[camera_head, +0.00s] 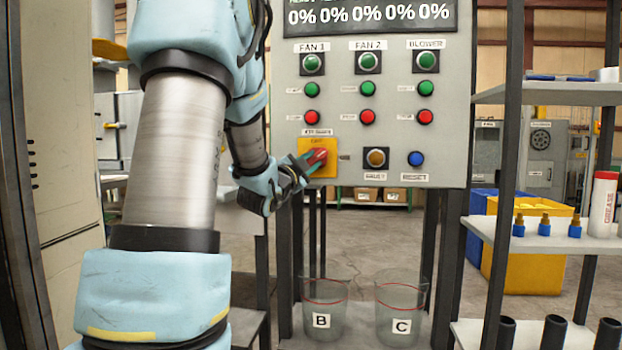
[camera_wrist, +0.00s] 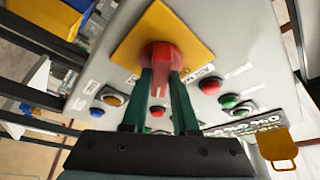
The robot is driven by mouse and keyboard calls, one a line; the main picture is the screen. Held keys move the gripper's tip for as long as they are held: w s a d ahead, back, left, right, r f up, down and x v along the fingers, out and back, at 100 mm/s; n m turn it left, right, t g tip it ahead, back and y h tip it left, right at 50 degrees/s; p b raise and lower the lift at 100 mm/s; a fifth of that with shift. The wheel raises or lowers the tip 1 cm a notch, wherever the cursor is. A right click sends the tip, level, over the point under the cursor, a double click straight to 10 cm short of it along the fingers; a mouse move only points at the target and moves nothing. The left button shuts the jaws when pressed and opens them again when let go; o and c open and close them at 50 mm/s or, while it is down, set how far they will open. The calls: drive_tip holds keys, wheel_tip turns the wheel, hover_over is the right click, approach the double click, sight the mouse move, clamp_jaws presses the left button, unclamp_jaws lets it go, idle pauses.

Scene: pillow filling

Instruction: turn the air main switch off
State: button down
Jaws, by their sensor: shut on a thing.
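The air main switch is a red rotary handle (camera_head: 317,157) on a yellow plate (camera_head: 327,172) at the lower left of the grey control panel. In the wrist view the red handle (camera_wrist: 160,58) stands out from the yellow plate (camera_wrist: 144,38). My gripper (camera_head: 306,165) reaches it from the left, and its green fingers (camera_wrist: 160,80) are shut on the handle, one on each side. The fingers and my wrist hide part of the switch and its markings in the head view, so I cannot read the handle's position for sure.
The grey panel (camera_head: 440,150) carries green and red buttons, an amber fault light (camera_head: 376,158) and a blue reset button (camera_head: 415,158) right of the switch. Two clear bins, B (camera_head: 321,321) and C (camera_head: 402,325), stand below. A shelf (camera_head: 545,240) stands at the right.

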drive_tip(key=n+t+b, duration=0.1)
drive_tip(key=n+b, duration=0.1)
drive_tip(key=n+y+b, duration=0.1)
drive_tip(key=n+b, duration=0.1)
drive_tip(key=n, duration=0.1)
drive_tip(key=f+n+t+y+b, duration=0.1)
drive_tip(key=n+b, duration=0.1)
drive_tip(key=shift+d+t, duration=0.2)
drive_tip(key=shift+t, duration=0.1)
drive_tip(key=n+y+b, duration=0.1)
drive_tip(key=n, duration=0.1)
drive_tip(key=n+t+y+b, duration=0.1)
drive_tip(key=n+b, duration=0.1)
drive_tip(key=n, duration=0.1)
drive_tip(key=n+y+b, duration=0.1)
drive_tip(key=n, duration=0.1)
drive_tip(key=shift+d+r+y+b, duration=0.15)
drive_tip(key=shift+r+y+b, duration=0.15)
drive_tip(key=shift+y, duration=0.1)
drive_tip(key=shift+n, duration=0.5)
drive_tip(key=c, duration=0.7)
unclamp_jaws()
drive_tip(key=shift+s, duration=0.15)
drive_tip(key=v, duration=1)
drive_tip(key=shift+s+f, duration=0.2)
drive_tip(key=shift+f, duration=0.15)
